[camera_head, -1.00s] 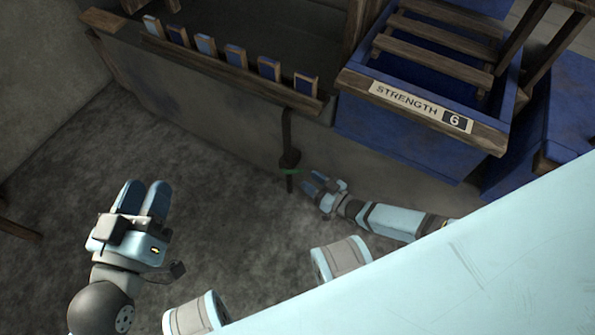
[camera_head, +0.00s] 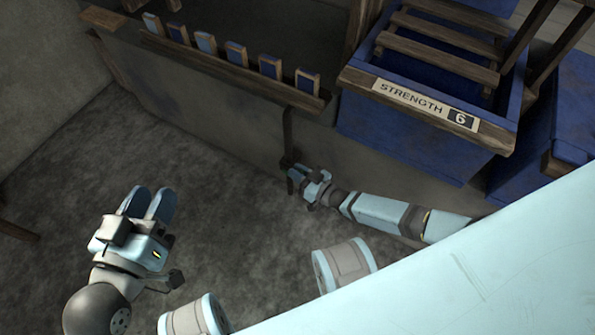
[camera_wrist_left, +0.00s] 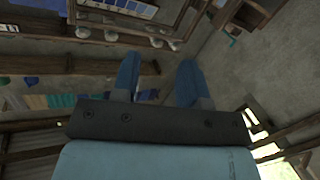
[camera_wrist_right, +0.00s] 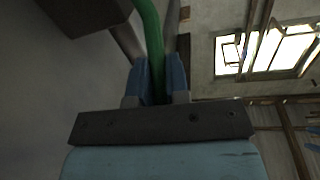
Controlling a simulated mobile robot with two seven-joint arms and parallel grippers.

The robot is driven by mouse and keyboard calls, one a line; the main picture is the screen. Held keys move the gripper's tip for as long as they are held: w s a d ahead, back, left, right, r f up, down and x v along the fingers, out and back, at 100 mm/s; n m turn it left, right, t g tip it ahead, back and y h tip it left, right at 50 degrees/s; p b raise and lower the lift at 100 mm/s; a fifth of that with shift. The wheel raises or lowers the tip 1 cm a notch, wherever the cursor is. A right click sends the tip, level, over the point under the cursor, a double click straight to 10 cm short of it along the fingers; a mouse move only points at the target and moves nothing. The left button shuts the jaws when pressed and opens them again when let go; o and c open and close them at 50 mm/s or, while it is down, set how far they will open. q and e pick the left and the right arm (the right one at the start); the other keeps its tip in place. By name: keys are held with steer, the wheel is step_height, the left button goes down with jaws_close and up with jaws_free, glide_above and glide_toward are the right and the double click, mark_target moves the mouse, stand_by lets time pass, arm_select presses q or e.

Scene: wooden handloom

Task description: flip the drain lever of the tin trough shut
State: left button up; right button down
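The tin trough (camera_head: 215,115) is the long grey tank across the top left of the head view. A dark drain pipe (camera_head: 288,130) runs down its front near its right end. My right gripper (camera_head: 294,176) is at the lower end of this pipe and hides the lever there in the head view. In the right wrist view, the green drain lever (camera_wrist_right: 156,70) runs between the fingers of my right gripper (camera_wrist_right: 157,88), which are close together on both sides of it. My left gripper (camera_head: 151,200) is open and empty over the floor, away from the trough.
A blue bin with a "STRENGTH 6" label (camera_head: 425,105) stands right of the pipe, above my right arm. Several blue tiles in wooden frames (camera_head: 236,54) line the trough's rim. The grey floor (camera_head: 220,220) between my arms is clear.

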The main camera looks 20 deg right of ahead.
mark_target(284, 172)
steer(key=shift+r+p, duration=0.2)
steer(key=shift+p, duration=0.1)
arm_select(q)
step_height(284, 172, up, 10)
steer(key=t+p, duration=0.4)
steer(key=p, duration=0.3)
arm_select(e)
steer(key=w+r+g+h, duration=0.1)
steer(key=a+r+g+h, duration=0.1)
steer(key=shift+w+a+g, duration=0.25)
steer(key=shift+w+g, duration=0.1)
steer(key=shift+g, duration=0.05)
steer(key=w+g+p, duration=0.1)
steer(key=a+g+h+p, duration=0.1)
steer(key=p, duration=0.1)
steer(key=shift+w+a+n+g+h, duration=0.15)
steer(key=shift+w+n+g+h, duration=0.15)
steer(key=shift+w+n+g, duration=0.1)
arm_select(q)
steer(key=a+f+n+g+y, duration=0.1)
steer(key=a+f+g+y, duration=0.2)
steer(key=f, duration=0.5)
steer(key=shift+s+a+f+g, duration=0.25)
steer(key=shift+a+g, duration=0.05)
steer(key=shift+g, duration=0.2)
arm_select(e)
steer(key=shift+w+a+f, duration=0.1)
steer(key=shift+w, duration=0.05)
steer(key=c, duration=1.1)
jaws_free()
